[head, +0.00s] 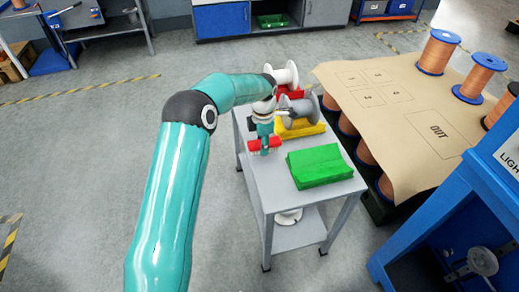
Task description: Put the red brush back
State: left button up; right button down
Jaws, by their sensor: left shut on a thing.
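The red brush (264,144), with a pale strip along its lower side, is over the left edge of a small grey table (262,188). My left gripper (264,133) is just above the brush and shut on it. The fingertips are small and partly hidden. I cannot tell whether the brush touches the tabletop. My right gripper is not in view.
A green block (320,165) lies on the table's front part. Behind it are a grey spool (298,106) on a yellow holder (302,129) and a white spool (285,75) by a red holder. A brown sheet (400,105) covers copper spools at right; a blue cabinet (440,215) stands nearer.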

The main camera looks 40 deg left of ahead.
pick_arm(q)
jog(key=shift+f, duration=1.55)
jog(key=shift+f, duration=0.2)
jog(key=o, duration=1.1)
jog(key=shift+r, duration=0.1)
jog(key=shift+r, duration=0.15)
notch_tip(320, 180, up, 12)
jog(key=shift+p, duration=0.55)
